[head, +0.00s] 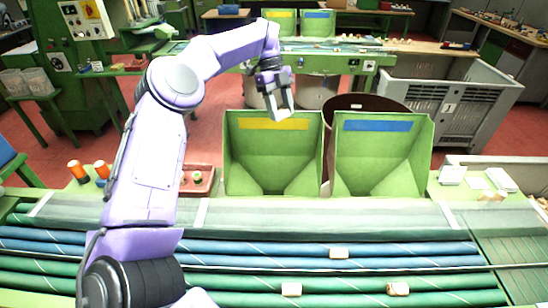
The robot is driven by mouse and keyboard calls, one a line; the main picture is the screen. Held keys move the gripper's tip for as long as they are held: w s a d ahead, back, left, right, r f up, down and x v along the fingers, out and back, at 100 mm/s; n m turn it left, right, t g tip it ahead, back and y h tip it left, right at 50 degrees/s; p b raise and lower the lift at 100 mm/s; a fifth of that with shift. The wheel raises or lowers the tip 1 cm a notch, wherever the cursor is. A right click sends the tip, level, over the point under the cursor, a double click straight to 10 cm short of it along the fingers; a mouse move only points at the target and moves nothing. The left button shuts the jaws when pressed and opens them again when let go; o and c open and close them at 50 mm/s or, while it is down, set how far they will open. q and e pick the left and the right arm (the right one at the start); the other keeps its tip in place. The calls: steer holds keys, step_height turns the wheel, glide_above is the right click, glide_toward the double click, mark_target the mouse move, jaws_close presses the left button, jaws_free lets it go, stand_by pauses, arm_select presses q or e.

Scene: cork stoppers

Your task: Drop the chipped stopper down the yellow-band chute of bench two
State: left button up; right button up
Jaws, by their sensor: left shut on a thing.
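My left gripper (281,106) reaches over from the left and hangs above the near green chute with a yellow band (240,160), its fingers pointing down in front of the band. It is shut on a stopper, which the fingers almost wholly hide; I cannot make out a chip. A green chute with a blue band (383,160) stands just to the right. Pale stoppers (338,253) lie on the blue and green rollers in front, one more at the lower middle (291,289) and one at the lower right (397,288). My right gripper is not in view.
Another bench behind has its own yellow-band chute (279,27) and blue-band chute (318,27). A red tray (205,188) sits left of the near chutes. Orange spools (78,172) stand farther left. A grey crate (440,95) and a brown bin (350,101) stand behind.

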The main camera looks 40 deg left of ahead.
arm_select(q)
steer(key=a+r+n+t+p, duration=0.1)
steer(key=a+r+n+t, duration=0.25)
steer(key=n, duration=0.55)
step_height(320, 180, down, 6)
steer(key=b, duration=0.3)
steer(key=shift+s+a+b, duration=0.3)
steer(key=shift+a+b, duration=0.05)
steer(key=o, duration=1.1)
steer(key=shift+c, duration=0.2)
steer(key=b+v, duration=0.1)
steer(key=v, duration=0.9)
steer(key=shift+d+r, duration=0.15)
steer(key=shift+r, duration=0.25)
